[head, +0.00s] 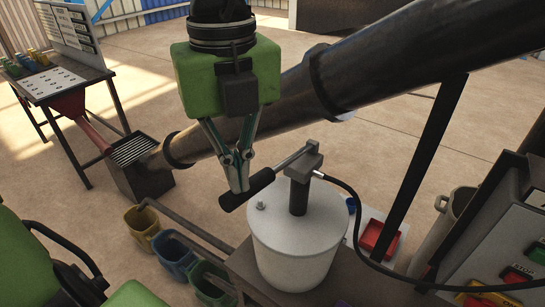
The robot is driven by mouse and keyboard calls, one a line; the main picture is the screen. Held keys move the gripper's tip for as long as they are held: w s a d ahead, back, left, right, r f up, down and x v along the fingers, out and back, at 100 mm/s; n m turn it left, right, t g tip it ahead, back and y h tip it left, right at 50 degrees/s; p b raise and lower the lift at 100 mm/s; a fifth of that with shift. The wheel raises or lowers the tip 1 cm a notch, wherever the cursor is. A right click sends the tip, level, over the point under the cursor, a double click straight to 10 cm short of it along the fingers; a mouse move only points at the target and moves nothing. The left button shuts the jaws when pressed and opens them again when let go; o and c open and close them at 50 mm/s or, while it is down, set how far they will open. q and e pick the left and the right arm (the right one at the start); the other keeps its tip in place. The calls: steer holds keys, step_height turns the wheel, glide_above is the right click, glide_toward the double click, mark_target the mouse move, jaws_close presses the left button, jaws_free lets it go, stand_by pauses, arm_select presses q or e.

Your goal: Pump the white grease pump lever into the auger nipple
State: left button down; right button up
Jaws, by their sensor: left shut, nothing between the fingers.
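The white grease pump (296,243) is a white drum with a grey head (303,164) on a dark post. Its lever (246,189) has a black grip at the left end of a grey rod and points left and slightly down. My left gripper (238,188) hangs from above with its fingers closed at the black grip. The fingertips overlap the grip in the picture; I cannot tell whether they touch it. A black hose (356,205) runs from the head towards the lower right. The auger tube (400,60) slants across behind; I cannot make out its nipple. My right gripper is not in view.
A control panel with coloured buttons (505,275) stands at the right, near the hose. Yellow (142,220), blue (173,250) and green (208,280) buckets stand left of the pump. A slanted dark support (425,165) rises behind it. A table (60,80) stands at the far left.

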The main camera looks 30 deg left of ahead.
arm_select(q)
steer(key=f+b, duration=0.2)
steer(key=f, duration=0.1)
steer(key=shift+s, duration=0.3)
steer(key=w+r+p, duration=0.4)
steer(key=r+p, duration=0.3)
steer(key=r, duration=0.3)
steer(key=shift+r+p, duration=0.15)
steer(key=shift+p, duration=0.25)
steer(key=shift+w+d, duration=0.1)
steer(key=shift+s+f+b, duration=0.25)
steer(key=shift+f+b, duration=0.45)
steer(key=shift+b, duration=0.1)
steer(key=f+b, duration=0.1)
steer(key=s+f+b, duration=0.1)
steer(key=f+b, duration=0.1)
steer(key=s+f+b, duration=0.1)
steer(key=b, duration=0.1)
steer(key=shift+s+f, duration=0.25)
steer(key=shift+f, duration=0.1)
steer(key=shift+s+f, duration=0.25)
steer(key=shift+s, duration=0.05)
steer(key=shift+f+b, duration=0.1)
steer(key=shift+b, duration=0.25)
